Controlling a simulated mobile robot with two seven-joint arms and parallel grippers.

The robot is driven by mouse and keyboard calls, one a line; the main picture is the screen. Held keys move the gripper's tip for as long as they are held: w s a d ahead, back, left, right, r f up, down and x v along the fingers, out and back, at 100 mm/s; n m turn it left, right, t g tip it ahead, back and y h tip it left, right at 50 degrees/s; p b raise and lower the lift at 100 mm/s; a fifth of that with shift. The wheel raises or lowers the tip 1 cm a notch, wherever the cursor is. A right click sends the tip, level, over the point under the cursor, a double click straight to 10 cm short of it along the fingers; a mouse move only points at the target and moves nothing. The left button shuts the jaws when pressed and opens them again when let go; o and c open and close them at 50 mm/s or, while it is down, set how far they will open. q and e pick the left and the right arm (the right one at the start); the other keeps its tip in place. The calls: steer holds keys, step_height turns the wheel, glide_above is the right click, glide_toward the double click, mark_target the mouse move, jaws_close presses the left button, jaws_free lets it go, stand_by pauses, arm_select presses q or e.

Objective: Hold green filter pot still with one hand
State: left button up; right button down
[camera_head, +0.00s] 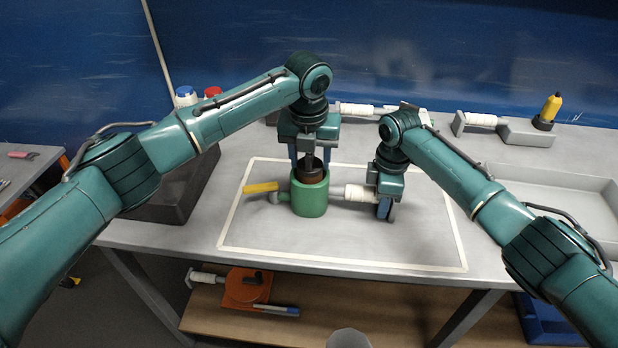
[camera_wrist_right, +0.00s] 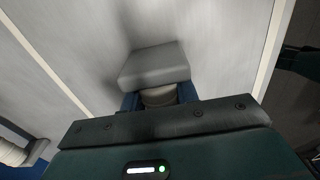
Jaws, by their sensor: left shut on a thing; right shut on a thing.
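The green filter pot (camera_head: 310,198) stands upright on the table inside a pale outlined rectangle, with a dark brown top (camera_head: 310,170) and a yellow-handled side lever (camera_head: 261,188). My left gripper (camera_head: 310,162) points down from above, its blue fingers either side of the brown top, shut on the pot. In the right wrist view the fingers flank this pale round piece (camera_wrist_right: 158,97), with a grey block (camera_wrist_right: 155,65) beyond. Whether the piece joins the pot is unclear.
A dark bin (camera_head: 178,185) with blue-capped and red-capped bottles behind it is at left. Another white ribbed piece (camera_head: 356,109) lies behind the arms. The front of the outlined area is clear.

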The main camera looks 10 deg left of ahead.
arm_select(q)
steer(key=shift+r, duration=0.15)
steer(key=shift+r, duration=4.45)
arm_select(e)
steer(key=c, duration=1)
jaws_free()
steer(key=shift+o, duration=0.2)
step_height(320, 180, up, 12)
steer(key=shift+r, duration=0.1)
